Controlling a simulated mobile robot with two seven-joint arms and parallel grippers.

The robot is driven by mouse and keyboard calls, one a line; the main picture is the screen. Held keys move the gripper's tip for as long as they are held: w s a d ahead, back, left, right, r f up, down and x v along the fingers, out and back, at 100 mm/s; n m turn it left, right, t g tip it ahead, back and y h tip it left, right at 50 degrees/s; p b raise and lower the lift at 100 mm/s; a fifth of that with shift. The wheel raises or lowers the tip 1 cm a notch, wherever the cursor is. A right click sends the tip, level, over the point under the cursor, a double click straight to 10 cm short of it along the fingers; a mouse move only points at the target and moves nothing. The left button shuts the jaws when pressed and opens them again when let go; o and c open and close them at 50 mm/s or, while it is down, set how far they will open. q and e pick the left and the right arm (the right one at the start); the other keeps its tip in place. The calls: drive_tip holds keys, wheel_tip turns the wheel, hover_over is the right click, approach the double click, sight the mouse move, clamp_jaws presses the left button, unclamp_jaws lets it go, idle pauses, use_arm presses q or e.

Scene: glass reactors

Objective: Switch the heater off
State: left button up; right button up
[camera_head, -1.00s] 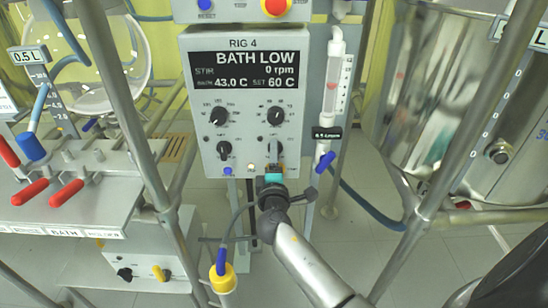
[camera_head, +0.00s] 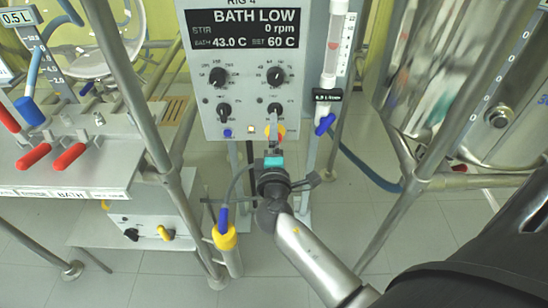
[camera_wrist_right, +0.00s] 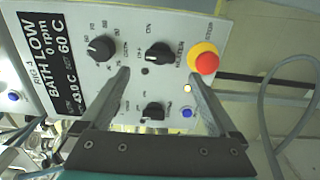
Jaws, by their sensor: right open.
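The grey rig panel (camera_head: 250,60) reads BATH LOW, bath 43.0 C, set 60 C. The heater knob (camera_head: 274,110) is the black knob at its lower right. In the right wrist view the panel appears turned sideways, and the heater knob (camera_wrist_right: 158,52) carries the label HEATER; its exact setting is too small to read. My right gripper (camera_head: 272,138) is in front of the panel's lower right, just below the knob in the head view. In the right wrist view its two fingers (camera_wrist_right: 158,75) are apart with nothing between them. My left gripper is not in view.
A red stop button on yellow (camera_wrist_right: 204,61) lies close beside the heater knob, near one fingertip. Other black knobs (camera_head: 217,76) sit close by. A flow tube (camera_head: 336,45) with a blue valve stands right of the panel. A metal frame post (camera_head: 128,85) stands left.

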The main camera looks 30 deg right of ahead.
drive_tip(key=v, duration=0.9)
drive_tip(key=shift+d, duration=0.1)
